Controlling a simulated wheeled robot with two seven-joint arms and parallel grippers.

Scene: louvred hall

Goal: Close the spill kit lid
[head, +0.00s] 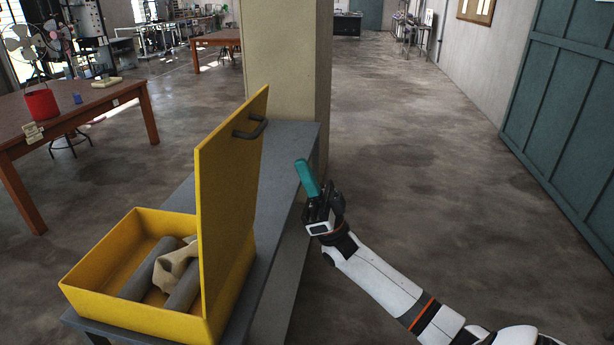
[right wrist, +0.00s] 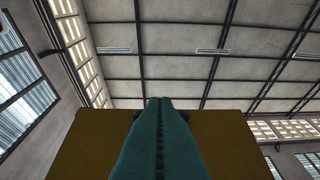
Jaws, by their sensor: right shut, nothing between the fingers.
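The spill kit is a yellow open-topped box (head: 140,302) at the lower left of the head view. Its yellow lid (head: 228,190) stands upright along the box's right side, open. A dark handle (head: 252,128) is on the lid's right face, near the top. Grey rolls (head: 148,268) and a crumpled beige cloth (head: 176,264) lie in the box. My right gripper (head: 305,178), with teal fingers, is shut and empty, to the right of the lid and apart from it. In the right wrist view the shut fingers (right wrist: 160,135) point toward a brownish panel, apparently the lid (right wrist: 235,150). My left gripper is out of view.
The box stands on a grey bench (head: 282,185). A beige pillar (head: 285,70) rises behind the bench. A wooden table (head: 100,105) with a red bucket (head: 41,104) stands at the left. Open floor lies to the right, before a teal panelled wall (head: 570,100).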

